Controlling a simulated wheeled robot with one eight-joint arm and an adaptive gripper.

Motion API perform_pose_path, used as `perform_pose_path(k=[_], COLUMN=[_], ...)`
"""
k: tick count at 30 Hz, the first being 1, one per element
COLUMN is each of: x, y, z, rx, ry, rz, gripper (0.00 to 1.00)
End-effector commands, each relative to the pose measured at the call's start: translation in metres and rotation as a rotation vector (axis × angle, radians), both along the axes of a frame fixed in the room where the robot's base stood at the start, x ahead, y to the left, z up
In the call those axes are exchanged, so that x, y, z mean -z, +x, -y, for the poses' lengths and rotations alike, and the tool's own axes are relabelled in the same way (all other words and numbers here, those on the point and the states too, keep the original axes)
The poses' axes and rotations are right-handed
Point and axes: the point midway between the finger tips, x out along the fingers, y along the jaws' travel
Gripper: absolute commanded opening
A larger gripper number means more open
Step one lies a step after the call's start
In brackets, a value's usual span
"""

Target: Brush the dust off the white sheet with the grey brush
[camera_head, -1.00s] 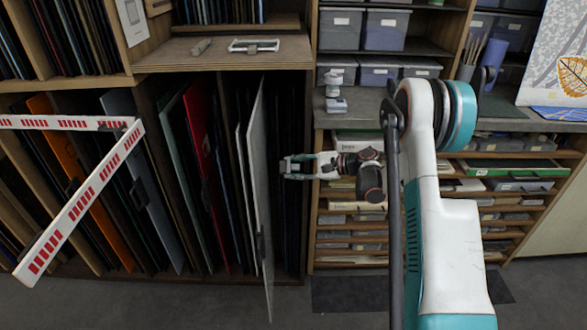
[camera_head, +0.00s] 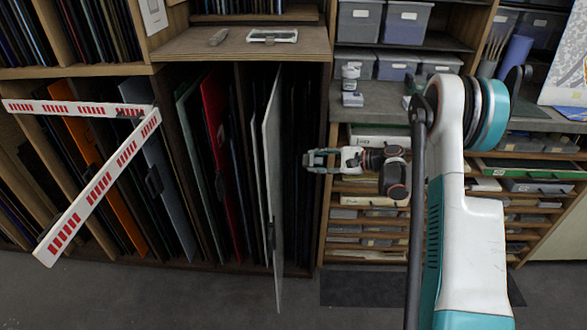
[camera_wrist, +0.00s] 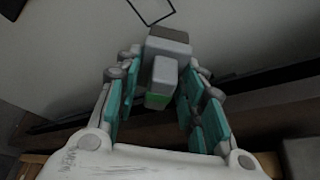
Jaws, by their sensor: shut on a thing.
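The white sheet (camera_head: 275,165) stands upright, nearly edge-on, in the rack and juts out past its front. Its broad pale face fills the upper wrist view (camera_wrist: 235,35). My gripper (camera_head: 308,160) is just right of the sheet, pointing left at it. In the wrist view, the teal fingers (camera_wrist: 160,100) are shut on the grey brush (camera_wrist: 168,45), a blocky grey piece with a green patch near the fingers. Its far end is toward the sheet; I cannot tell whether it touches. The brush is too small to make out in the head view. Dust is not discernible.
Coloured sheets, including a red one (camera_head: 215,110), stand left of the white sheet. A red-and-white barrier (camera_head: 100,185) is at left. Drawers and a counter (camera_head: 385,118) with a small white device (camera_head: 350,85) are at right. Grey floor (camera_head: 180,300) is open in front.

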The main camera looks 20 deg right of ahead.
Motion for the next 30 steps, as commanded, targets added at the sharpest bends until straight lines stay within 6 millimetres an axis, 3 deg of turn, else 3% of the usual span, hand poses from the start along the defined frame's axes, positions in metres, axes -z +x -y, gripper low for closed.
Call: perform_pose_path(k=[9,13,30], x=[0.027,0.033,0.034], y=[-0.054,-0.069,-0.058], z=[-0.024,-0.032,-0.077], rx=[0.000,-0.001,-0.003], ry=[0.000,0.001,0.000], rz=[0.000,0.000,0.000], gripper=[0.17,0.17,0.17])
